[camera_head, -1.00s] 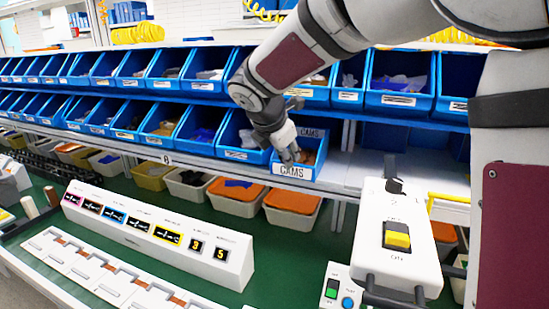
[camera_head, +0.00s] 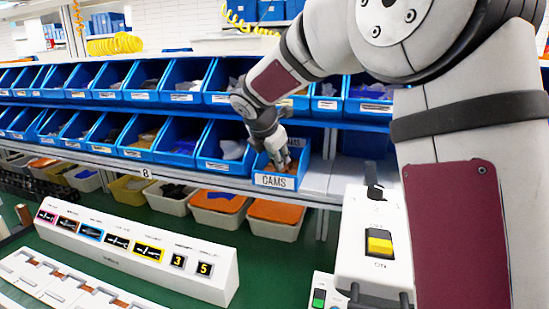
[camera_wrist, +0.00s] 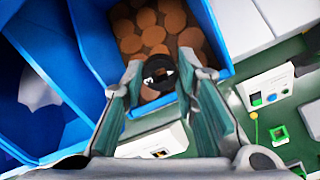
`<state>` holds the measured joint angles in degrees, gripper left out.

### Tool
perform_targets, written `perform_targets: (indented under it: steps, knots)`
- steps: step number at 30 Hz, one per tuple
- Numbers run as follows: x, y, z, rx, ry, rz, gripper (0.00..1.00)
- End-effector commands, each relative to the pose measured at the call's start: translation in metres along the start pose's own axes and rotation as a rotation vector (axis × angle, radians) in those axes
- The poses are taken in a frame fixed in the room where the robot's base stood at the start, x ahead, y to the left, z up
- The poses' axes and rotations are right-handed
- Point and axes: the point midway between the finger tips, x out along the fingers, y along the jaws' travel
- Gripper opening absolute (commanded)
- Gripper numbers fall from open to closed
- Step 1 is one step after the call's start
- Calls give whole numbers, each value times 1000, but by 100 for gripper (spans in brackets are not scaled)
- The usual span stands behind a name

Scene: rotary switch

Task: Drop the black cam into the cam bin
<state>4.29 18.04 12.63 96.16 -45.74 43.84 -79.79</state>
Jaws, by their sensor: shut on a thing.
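The cam bin (camera_head: 275,181) is a small blue bin with a white CAMS label, on the lower shelf. In the wrist view the bin (camera_wrist: 222,28) holds several round brown discs. My gripper (camera_head: 281,160) is at the bin's opening, pointing down. In the wrist view my gripper (camera_wrist: 159,80) is shut on the black cam (camera_wrist: 157,68), a dark round piece between its fingertips. The cam shows against the brown discs; its height above them is hard to tell. In the head view the cam cannot be made out.
Rows of blue bins (camera_head: 180,140) fill the shelves to the left of the cam bin. A white panel with coloured displays (camera_head: 140,245) and a white switch unit (camera_head: 375,240) stand on the green bench in front. Bare shelf lies right of the cam bin.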

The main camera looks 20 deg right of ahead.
Motion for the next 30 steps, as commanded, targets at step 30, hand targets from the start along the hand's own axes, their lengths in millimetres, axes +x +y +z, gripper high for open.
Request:
perform_targets:
  steps: [30]
  knots:
    - [-54, 1, 1, 1, -2, 6, 50]
